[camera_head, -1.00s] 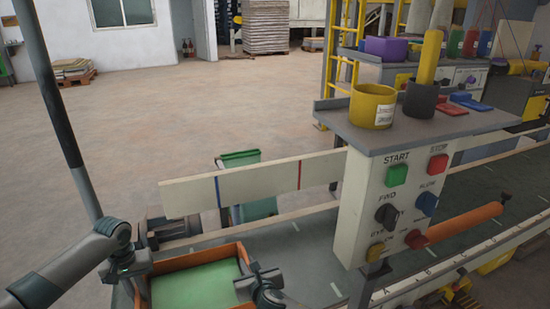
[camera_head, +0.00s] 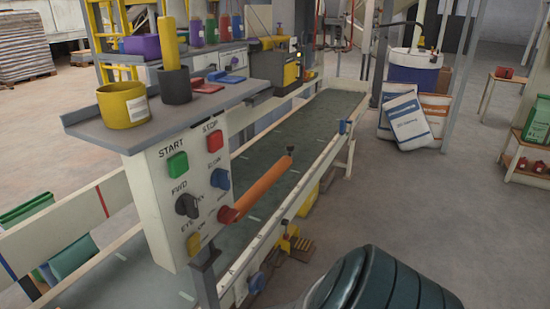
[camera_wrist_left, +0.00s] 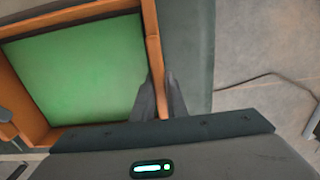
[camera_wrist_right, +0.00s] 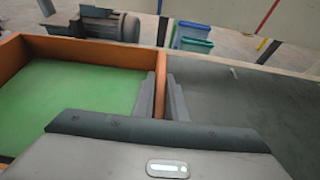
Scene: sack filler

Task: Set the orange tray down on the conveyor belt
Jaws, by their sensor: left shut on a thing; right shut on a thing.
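The orange tray with a green inside shows in the left wrist view (camera_wrist_left: 154,45) and in the right wrist view (camera_wrist_right: 90,49). My left gripper (camera_wrist_left: 163,98) is shut on one wall of the tray. My right gripper (camera_wrist_right: 162,98) is shut on another wall. The dark green conveyor belt (camera_head: 315,115) runs from the lower left to the back in the head view, and it shows beside the tray in the right wrist view (camera_wrist_right: 230,105). The tray and both grippers are outside the head view. I cannot tell whether the tray touches the belt.
A control post (camera_head: 183,200) with buttons and knobs stands at the belt, under a shelf (camera_head: 95,120) with a yellow cup (camera_head: 123,106). An orange roller (camera_head: 265,187) sticks out beside it. Green and blue bins (camera_wrist_right: 192,38) stand beyond the belt. White sacks (camera_head: 410,120) stand farther back.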

